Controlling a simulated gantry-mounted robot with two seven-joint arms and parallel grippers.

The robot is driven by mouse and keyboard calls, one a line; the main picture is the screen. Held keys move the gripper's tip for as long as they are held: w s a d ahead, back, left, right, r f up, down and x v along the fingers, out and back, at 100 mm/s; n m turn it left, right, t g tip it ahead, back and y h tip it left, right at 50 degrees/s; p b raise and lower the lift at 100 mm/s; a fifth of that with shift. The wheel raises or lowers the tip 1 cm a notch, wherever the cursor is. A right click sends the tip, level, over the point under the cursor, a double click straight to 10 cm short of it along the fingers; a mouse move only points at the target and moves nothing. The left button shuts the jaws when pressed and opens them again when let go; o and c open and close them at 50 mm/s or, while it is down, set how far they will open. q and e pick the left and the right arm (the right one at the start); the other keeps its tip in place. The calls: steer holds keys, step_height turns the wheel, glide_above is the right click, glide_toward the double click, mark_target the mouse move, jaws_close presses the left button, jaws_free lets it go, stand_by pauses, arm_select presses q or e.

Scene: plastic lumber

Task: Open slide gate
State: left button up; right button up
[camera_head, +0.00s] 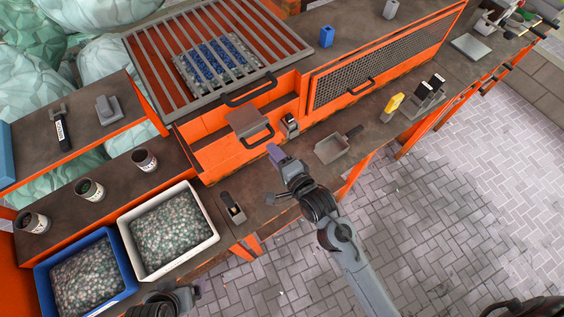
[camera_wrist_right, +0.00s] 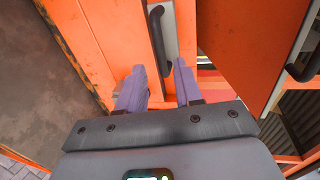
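The slide gate (camera_head: 245,120) is a grey metal plate with a black bar handle, set in the front of the orange machine. The grey plate and its handle (camera_wrist_right: 157,42) also show at the top of the right wrist view. My right gripper (camera_head: 272,152) is just in front of the handle. In the right wrist view my right gripper (camera_wrist_right: 160,82) has its two purple fingers apart, with a gap between them and nothing held. The handle lies ahead of this gap, apart from the fingers as far as I can see. My left gripper's fingers do not show.
A grey grate (camera_head: 215,52) lies left above the gate, and a mesh panel (camera_head: 375,75) stands to the right. A metal scoop (camera_head: 332,149) lies on the bench. White (camera_head: 213,222) and blue (camera_head: 45,285) bins of flakes stand at the lower left. Paved floor is clear at the right.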

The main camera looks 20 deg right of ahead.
steer(key=shift+v, duration=1.8)
steer(key=shift+r, duration=0.1)
steer(key=s+d+n+g+h+p, duration=0.1)
steer(key=s+d+n+g+p, duration=0.2)
steer(key=s+n, duration=0.5)
steer(key=s+d+n+g+h+p, duration=0.2)
steer(key=s+d+n+g, duration=0.4)
steer(key=s, duration=0.6)
steer(key=n+g+p, duration=0.1)
steer(key=n+g, duration=0.1)
steer(key=n, duration=0.1)
steer(key=shift+s+r+g+p, duration=0.2)
steer(key=shift+g+p, duration=0.1)
